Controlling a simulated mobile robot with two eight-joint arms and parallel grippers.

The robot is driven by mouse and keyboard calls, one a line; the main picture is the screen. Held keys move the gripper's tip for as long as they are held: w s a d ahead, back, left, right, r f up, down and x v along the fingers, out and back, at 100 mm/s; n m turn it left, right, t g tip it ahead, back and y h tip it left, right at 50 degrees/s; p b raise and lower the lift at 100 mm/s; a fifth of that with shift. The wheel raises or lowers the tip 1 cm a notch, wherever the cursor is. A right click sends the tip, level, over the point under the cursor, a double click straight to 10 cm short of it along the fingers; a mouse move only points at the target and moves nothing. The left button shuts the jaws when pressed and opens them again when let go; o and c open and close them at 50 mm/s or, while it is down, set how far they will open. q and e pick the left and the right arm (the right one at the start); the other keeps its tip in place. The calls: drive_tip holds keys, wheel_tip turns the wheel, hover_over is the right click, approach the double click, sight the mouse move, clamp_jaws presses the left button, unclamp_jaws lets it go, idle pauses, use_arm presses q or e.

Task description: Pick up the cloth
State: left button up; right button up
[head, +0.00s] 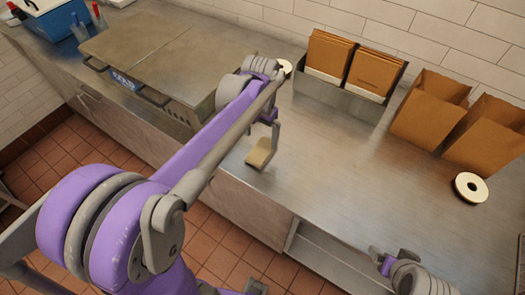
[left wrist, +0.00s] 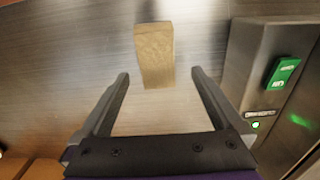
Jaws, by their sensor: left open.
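The cloth (head: 261,153) looks like a small tan folded block lying on the steel counter near its front edge. It also shows in the left wrist view (left wrist: 155,50), just ahead of the fingertips. My left gripper (head: 265,131) is over the cloth, and its arm hides part of the surroundings. In the left wrist view the two fingers of the left gripper (left wrist: 160,76) are spread wide with nothing between them. Part of my right arm shows at the bottom right; its fingers cannot be made out clearly.
A steel lidded unit (head: 150,50) stands left of the cloth. A holder with brown paper bags (head: 345,95) and open brown bags (head: 430,108) stand at the back. A pale ring with a dark hole (head: 462,195) lies at the right. The middle of the counter (head: 335,155) is clear.

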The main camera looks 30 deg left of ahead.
sight(262, 149)
use_arm(q)
drive_tip(key=shift+s+d+f, duration=0.1)
drive_tip(key=shift+d+f, duration=0.05)
drive_tip(key=shift+f, duration=1.25)
drive_tip(key=shift+d+f, duration=0.1)
drive_tip(key=shift+f, duration=1.25)
drive_tip(key=c, duration=1.4)
wheel_tip(262, 149, up, 10)
drive_tip(key=shift+r+p, duration=0.1)
drive_tip(key=shift+p, duration=0.2)
drive_tip(key=o, duration=0.7)
drive_tip(key=c, duration=0.4)
drive_tip(key=shift+f, duration=0.2)
drive_tip(key=shift+c, duration=0.2)
